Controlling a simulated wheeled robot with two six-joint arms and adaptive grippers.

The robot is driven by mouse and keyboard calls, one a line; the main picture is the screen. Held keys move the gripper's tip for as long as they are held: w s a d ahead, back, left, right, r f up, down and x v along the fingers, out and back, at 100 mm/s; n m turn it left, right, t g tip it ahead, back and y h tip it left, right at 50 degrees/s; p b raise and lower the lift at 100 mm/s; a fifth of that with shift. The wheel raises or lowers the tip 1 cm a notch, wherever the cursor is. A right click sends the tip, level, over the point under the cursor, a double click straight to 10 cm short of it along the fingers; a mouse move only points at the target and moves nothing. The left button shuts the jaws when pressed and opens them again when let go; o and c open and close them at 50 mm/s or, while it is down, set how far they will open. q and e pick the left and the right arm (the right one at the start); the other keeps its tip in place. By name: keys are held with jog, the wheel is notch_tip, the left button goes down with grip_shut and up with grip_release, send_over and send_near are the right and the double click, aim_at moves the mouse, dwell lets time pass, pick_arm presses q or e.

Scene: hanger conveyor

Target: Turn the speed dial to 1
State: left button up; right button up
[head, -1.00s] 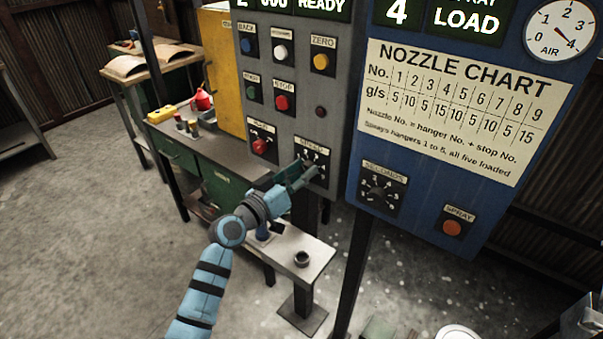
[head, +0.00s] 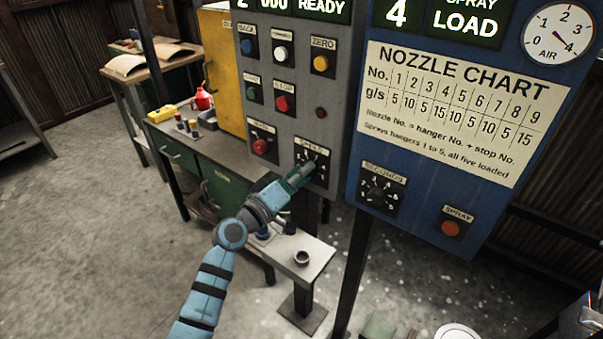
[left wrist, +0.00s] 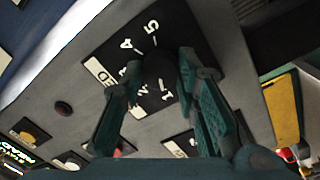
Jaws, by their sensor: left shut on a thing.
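The speed dial (head: 321,174) is a dark plate with white numerals, low on the grey control panel. My left gripper (head: 308,168) is at the dial, its fingers shut on the knob. In the left wrist view, the two fingertips (left wrist: 159,66) stand on either side of the black knob (left wrist: 158,72). The numerals 5, 4 and 1 show around it; others are partly hidden by a finger. My right gripper is out of view.
A red knob (head: 260,146) sits left of the dial, with several push buttons above. A small bench (head: 312,265) stands below.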

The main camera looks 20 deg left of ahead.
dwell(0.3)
pick_arm(q)
jog(key=o, duration=1.2)
jog(key=shift+c, duration=0.2)
jog(key=shift+s+a, duration=0.1)
jog(key=v, duration=1.1)
jog(key=shift+s+a, duration=0.2)
jog(key=shift+s, duration=0.15)
jog(key=shift+f, duration=0.1)
